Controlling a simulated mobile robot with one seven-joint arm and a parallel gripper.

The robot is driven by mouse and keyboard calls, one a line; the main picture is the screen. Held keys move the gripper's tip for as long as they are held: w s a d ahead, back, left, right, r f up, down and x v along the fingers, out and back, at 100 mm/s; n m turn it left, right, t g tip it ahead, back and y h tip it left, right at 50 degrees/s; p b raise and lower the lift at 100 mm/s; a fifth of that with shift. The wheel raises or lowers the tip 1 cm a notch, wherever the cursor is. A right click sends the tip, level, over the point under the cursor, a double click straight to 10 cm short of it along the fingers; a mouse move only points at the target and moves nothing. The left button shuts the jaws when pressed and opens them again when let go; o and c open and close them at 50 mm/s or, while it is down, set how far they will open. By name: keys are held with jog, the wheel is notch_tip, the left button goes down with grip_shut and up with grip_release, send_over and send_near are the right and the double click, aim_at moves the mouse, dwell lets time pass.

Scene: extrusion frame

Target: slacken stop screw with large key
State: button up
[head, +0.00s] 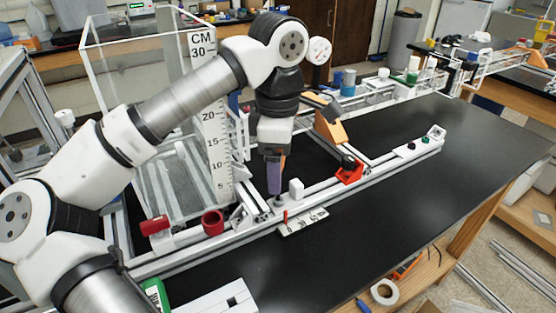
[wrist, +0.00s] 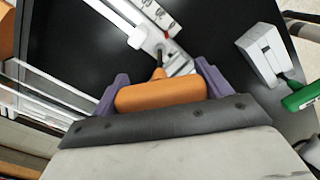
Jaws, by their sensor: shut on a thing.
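My gripper (head: 274,185) points down over the front rail, its purple fingers shut around a thick orange handle (wrist: 160,95), which I take for the large key. In the wrist view a short dark shaft (wrist: 159,72) runs from the handle to a white part on the rail. The key's tip is at or just above the rail, left of a small white block (head: 296,187). I cannot tell whether the tip sits in the stop screw; the screw head is hidden.
A labelled white holder (head: 303,222) with a red piece lies in front of the rail. A red clamp (head: 349,171) is on the rail to the right. The black tabletop (head: 420,190) is clear at right.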

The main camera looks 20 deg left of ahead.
jog(key=shift+s+d+f+b, duration=0.1)
jog(key=shift+s+f+b, duration=0.05)
jog(key=shift+f+b, duration=0.5)
dwell(0.7)
jog(key=shift+n+b, duration=0.45)
jog(key=shift+n, duration=1.05)
jog(key=shift+m, duration=1.1)
jog(key=shift+w+r+p, duration=0.2)
jog(key=shift+r+p, duration=0.7)
jog(key=shift+r, duration=0.6)
